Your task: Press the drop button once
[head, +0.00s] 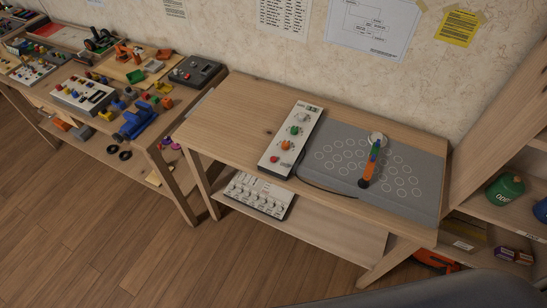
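A narrow white control panel (268,167) lies on the wooden table, left of a grey board. It carries a green button (294,131), an orange-red button (286,145) and a smaller red one (276,159), with a dial or knob near its far end. The labels are too small to read, so I cannot tell which is the drop button. The grey board (335,131) is marked with rings. A thin coloured piece (369,168), orange, green and blue, stands or lies on it beneath a pale round part. Neither of my grippers is in view.
The table (225,115) is bare left of the panel. A white box with knobs (258,195) sits on its lower shelf. A cluttered bench (160,165) stands at left. Shelves at right hold a green container (505,190). The wooden floor in front is clear.

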